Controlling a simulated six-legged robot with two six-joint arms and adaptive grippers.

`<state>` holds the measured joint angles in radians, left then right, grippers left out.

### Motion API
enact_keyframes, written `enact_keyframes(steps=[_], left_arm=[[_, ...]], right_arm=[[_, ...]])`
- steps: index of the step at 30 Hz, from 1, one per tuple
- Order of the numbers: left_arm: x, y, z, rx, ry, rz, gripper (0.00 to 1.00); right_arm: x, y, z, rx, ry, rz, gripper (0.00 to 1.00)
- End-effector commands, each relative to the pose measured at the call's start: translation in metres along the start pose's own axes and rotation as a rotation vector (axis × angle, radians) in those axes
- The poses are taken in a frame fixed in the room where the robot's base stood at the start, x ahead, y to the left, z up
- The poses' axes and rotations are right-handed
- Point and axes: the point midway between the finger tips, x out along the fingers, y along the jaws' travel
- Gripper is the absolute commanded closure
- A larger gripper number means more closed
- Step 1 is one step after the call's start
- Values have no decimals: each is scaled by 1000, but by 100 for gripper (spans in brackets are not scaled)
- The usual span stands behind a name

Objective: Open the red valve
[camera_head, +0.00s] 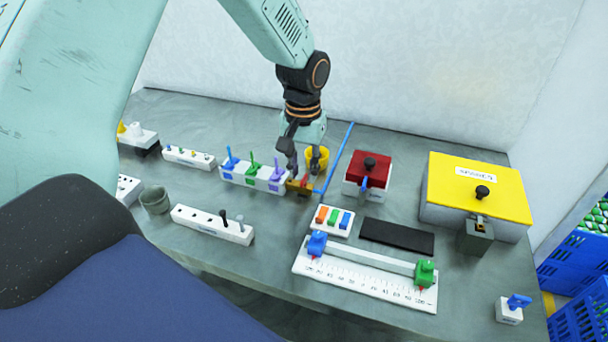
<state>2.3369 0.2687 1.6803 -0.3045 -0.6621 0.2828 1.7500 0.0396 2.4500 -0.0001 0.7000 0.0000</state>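The arm of my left gripper (304,168) comes down from the top of the camera_head view. Its two dark fingers stand apart, over the right end of a white block (254,178) with blue, green and purple handles. A small yellow and red piece (299,187) shows just below the fingertips; it may be the red valve, but the fingers partly hide it. I cannot tell whether they touch it. A yellow cup (317,154) stands right behind the fingers. My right gripper is not in view.
A red-topped box (370,166) and a yellow box (478,188) with black knobs stand further right. A white ruler slider (365,283) lies in front. A grey cup (155,200) stands at left.

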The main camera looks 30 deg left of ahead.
Motion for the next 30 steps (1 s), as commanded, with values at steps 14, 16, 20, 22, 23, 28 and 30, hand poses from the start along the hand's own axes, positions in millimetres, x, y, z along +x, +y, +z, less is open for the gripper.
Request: enact_keyframes(steps=[14,16,20,22,23,28,30], left_arm=[[17,2,0,-1,1,0,72],[17,2,0,-1,1,0,77],[17,2,0,-1,1,0,88],[17,2,0,-1,1,0,94],[17,2,0,-1,1,0,96],[17,1,0,0,1,0,100],[17,1,0,0,1,0,100]], right_arm=[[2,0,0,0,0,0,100],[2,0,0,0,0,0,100],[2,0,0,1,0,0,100],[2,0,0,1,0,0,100],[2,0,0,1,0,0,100],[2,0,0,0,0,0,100],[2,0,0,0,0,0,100]])
